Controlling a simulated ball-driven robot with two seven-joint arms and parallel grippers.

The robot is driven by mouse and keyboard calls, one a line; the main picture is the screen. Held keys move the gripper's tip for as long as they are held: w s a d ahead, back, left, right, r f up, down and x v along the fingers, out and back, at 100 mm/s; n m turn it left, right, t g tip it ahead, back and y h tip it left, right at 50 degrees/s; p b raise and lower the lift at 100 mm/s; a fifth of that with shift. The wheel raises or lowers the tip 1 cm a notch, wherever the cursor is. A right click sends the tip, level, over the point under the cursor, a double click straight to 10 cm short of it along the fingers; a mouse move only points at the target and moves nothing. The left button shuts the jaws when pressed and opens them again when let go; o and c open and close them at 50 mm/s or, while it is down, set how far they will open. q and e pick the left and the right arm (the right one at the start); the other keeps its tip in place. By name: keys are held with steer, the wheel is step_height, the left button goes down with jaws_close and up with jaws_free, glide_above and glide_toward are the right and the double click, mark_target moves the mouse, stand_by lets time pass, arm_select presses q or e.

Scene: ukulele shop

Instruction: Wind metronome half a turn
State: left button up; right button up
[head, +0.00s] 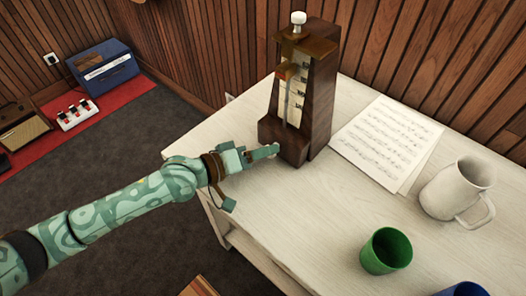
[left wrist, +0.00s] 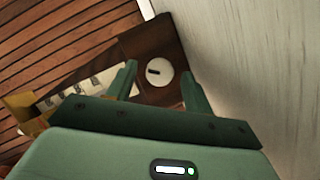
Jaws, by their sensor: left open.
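The metronome (head: 318,95) stands upright on the white table, a dark brown wooden case with a pale scale, a pendulum rod and a pale knob on top. My left gripper (head: 271,151) is at the left of its base, low over the table's edge. In the left wrist view, a round cream knob (left wrist: 159,72) with a dark slot sits on the metronome's brown wood (left wrist: 150,40). The open fingers (left wrist: 159,76) are on either side of the knob and do not appear closed on it. In the head view this knob cannot be made out clearly. My right gripper is not in view.
Sheet music (head: 385,143) lies right of the metronome on the white table (head: 310,205). A white mug (head: 455,188), a green cup (head: 386,250) and a blue cup (head: 463,289) stand nearer the right. A wood-panelled wall (head: 225,45) is behind. An amplifier (head: 103,68) stands on the floor.

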arm_select(q)
steer(key=shift+w+d, duration=0.15)
steer(key=shift+d, duration=0.1)
steer(key=c, duration=1)
steer(key=shift+o, duration=0.2)
steer(key=shift+r+m+p, duration=0.2)
steer(key=shift+m+p, duration=0.1)
steer(key=shift+p, duration=0.5)
steer(key=m+y+p, duration=0.1)
steer(key=p, duration=0.3)
steer(key=m+y+p, duration=0.1)
steer(key=m+p, duration=0.1)
steer(key=p, duration=0.2)
steer(key=shift+d+r+t, duration=0.15)
steer(key=shift+t, duration=0.25)
steer(key=shift+f+m+y+p, duration=0.25)
steer(key=shift+m+y+p, duration=0.25)
steer(key=shift+m+p, duration=0.35)
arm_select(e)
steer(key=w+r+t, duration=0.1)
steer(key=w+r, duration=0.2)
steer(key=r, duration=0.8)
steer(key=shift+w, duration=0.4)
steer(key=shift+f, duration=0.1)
